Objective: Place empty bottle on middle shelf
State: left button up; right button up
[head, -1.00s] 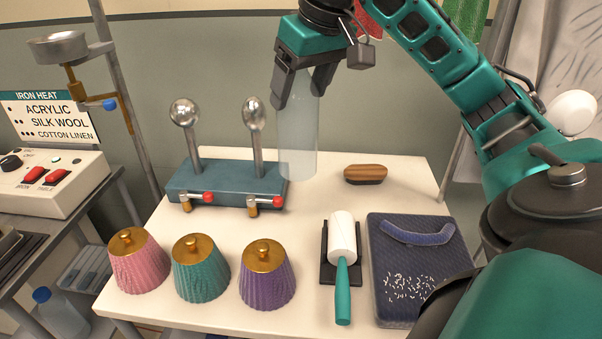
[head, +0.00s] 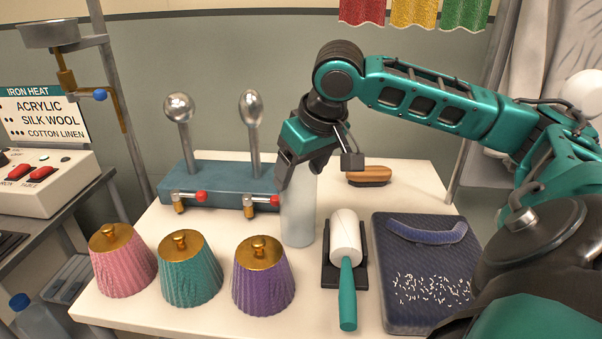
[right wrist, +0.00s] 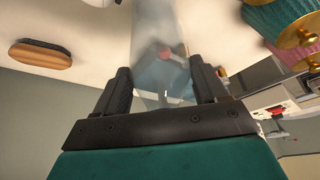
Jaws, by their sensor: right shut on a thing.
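A clear, pale blue, see-through bottle (head: 298,218) is upright at the middle of the white table, just right of the blue stand. My right gripper (head: 300,172) is shut on its upper part. In the right wrist view the bottle (right wrist: 158,45) shows between both fingers. I cannot tell whether its base touches the table. A grey shelf rack stands at the left, with a lower shelf (head: 68,280) partly in view. A blue-capped bottle (head: 35,318) shows low at the left, cut by the picture edge. My left gripper is not in view.
The blue stand (head: 215,183) with two metal knobs is close left of the bottle. Pink, teal and purple gold-topped pots (head: 262,280) line the front. A lint roller (head: 347,250), dark pad (head: 425,275) and wooden brush (head: 369,176) are to the right.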

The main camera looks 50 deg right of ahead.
jog(key=shift+f, duration=0.15)
jog(key=o, duration=1.3)
jog(key=shift+o, duration=0.2)
